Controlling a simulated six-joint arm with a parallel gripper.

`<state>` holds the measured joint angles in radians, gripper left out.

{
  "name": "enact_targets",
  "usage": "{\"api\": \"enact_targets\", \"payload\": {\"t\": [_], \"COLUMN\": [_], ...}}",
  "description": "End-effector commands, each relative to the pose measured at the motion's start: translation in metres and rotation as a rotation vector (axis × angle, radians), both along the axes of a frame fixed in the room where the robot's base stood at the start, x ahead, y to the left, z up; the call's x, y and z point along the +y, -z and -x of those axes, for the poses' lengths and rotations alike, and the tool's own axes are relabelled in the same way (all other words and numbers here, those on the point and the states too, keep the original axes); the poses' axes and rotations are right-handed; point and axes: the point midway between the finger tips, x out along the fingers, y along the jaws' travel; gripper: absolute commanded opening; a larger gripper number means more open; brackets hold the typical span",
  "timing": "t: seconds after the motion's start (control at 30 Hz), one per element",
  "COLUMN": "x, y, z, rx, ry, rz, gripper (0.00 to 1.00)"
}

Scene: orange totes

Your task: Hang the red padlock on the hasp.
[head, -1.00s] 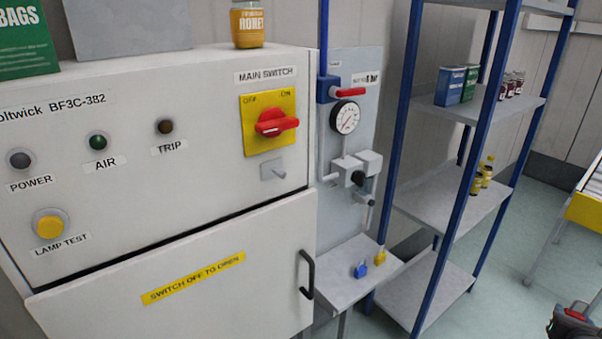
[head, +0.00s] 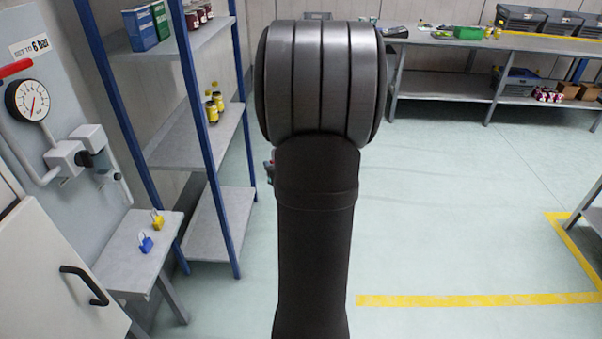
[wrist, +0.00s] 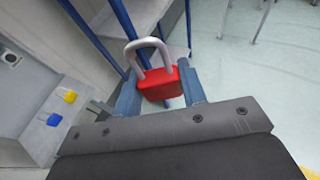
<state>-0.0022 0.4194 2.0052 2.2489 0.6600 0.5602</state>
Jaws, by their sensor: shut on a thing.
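The red padlock (wrist: 162,86) is between the two blue-grey fingers of my gripper (wrist: 160,90) in the wrist view. The fingers are shut on the sides of its body, and its grey shackle points up and away from the gripper. In the head view my own arm fills the middle and hides nearly all of the gripper and padlock. The hasp is out of the head view now and I cannot make it out in the wrist view.
A blue padlock (head: 145,244) and a yellow padlock (head: 158,222) sit on a small grey shelf (head: 128,268) at left. The cabinet door (head: 50,285) and pressure gauge (head: 33,99) are at far left. A blue-post rack (head: 197,150) stands beside my arm. Open floor lies right.

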Motion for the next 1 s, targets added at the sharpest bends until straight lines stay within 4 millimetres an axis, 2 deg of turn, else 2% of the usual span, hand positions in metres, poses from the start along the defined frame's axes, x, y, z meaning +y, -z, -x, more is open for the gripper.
{"api": "enact_targets", "payload": {"t": [0.03,0.2,0.37,0.5,0.67,0.8,1.0], "x": [0.024,0.094,0.153,0.199,0.242,0.270,0.292], "y": [-0.015,-0.053,-0.087,-0.114,-0.142,-0.164,-0.191], "z": [0.007,0.039,0.081,0.127,0.188,0.249,0.338], "rx": [-0.008,-0.006,-0.005,-0.002,-0.001,0.003,0.005], "ry": [-0.058,-0.242,-0.416,-0.570,-0.747,-0.903,-1.108], "rz": [0.001,0.000,-0.001,-0.003,-0.004,-0.005,-0.005], "gripper": [0.18,0.18,0.18,0.18,0.18,0.18,0.18]}}
